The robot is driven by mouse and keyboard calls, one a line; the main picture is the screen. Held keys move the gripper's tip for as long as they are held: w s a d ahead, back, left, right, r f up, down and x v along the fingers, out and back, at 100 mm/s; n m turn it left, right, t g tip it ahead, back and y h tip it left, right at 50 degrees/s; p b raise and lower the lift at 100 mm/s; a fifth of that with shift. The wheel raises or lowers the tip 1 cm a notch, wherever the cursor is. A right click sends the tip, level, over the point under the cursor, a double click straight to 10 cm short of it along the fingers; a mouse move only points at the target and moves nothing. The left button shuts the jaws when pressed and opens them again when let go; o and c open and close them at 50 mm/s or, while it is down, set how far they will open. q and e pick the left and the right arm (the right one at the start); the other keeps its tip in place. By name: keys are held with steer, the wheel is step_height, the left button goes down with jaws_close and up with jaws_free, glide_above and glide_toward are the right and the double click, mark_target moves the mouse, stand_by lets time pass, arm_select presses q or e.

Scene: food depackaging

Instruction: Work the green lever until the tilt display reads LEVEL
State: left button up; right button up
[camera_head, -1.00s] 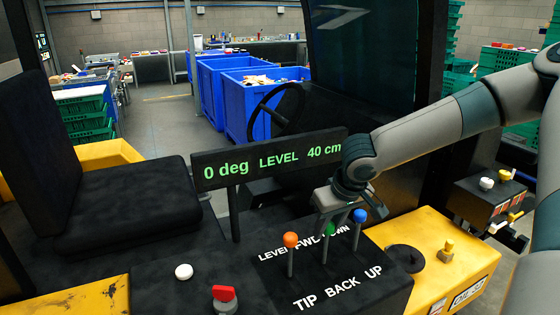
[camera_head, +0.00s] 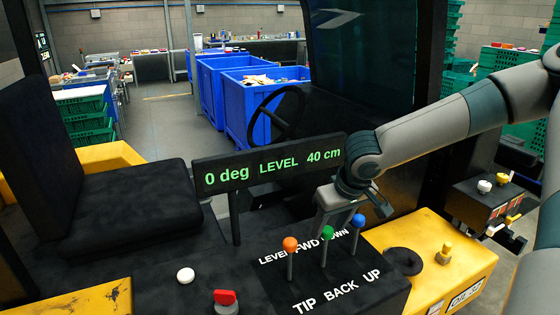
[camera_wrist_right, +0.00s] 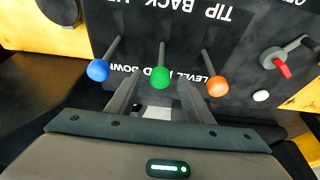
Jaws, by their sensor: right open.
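The tilt display (camera_head: 270,162) reads "0 deg LEVEL 40 cm" in green letters. The green lever (camera_head: 327,233) stands between the orange lever (camera_head: 290,245) and the blue lever (camera_head: 358,221) on the black lever panel. My right gripper (camera_head: 328,212) is just behind the green lever's knob in the head view. In the right wrist view the green knob (camera_wrist_right: 160,77) shows just beyond the fingertips of my right gripper (camera_wrist_right: 158,92), which are apart with nothing between them. My left gripper is not in view.
A white button (camera_head: 185,275) and a red knob (camera_head: 225,297) are at the front. A black seat (camera_head: 125,200) is at the left and a steering wheel (camera_head: 275,115) stands behind the display. Blue bins (camera_head: 240,95) stand farther back.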

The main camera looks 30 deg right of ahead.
steer(key=p+v, duration=0.3)
steer(key=v, duration=0.2)
steer(key=shift+r, duration=0.1)
stand_by(0.6)
steer(key=b+v, duration=0.1)
steer(key=v, duration=1.6)
steer(key=shift+s, duration=0.15)
stand_by(0.4)
